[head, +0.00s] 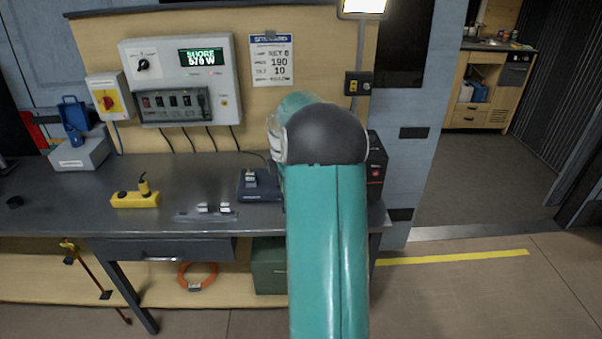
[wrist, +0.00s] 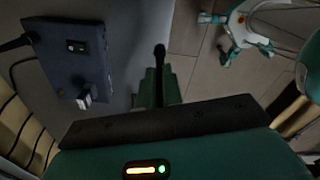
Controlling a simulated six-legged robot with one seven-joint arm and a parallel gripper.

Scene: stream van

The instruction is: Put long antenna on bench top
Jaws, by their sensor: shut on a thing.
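The bench top (head: 275,215) is a dark grey surface across the left and middle of the head view. It fills the left part of the wrist view (wrist: 120,50). My gripper (wrist: 160,82) shows in the wrist view as two teal fingers shut on a thin black rod with a rounded tip, the long antenna (wrist: 160,54). The rod appears beside the bench's front edge, with floor behind it; its height over the bench is unclear. My arm hides the gripper and antenna in the head view. The antenna's lower part is hidden between the fingers.
A blue-grey switch box (wrist: 76,46) with a cable stands on the bench, left of the gripper. A yellow block (head: 135,199), a small plate with white pieces (head: 207,214) and a grey case (head: 80,157) also stand there. Bare bench lies between them.

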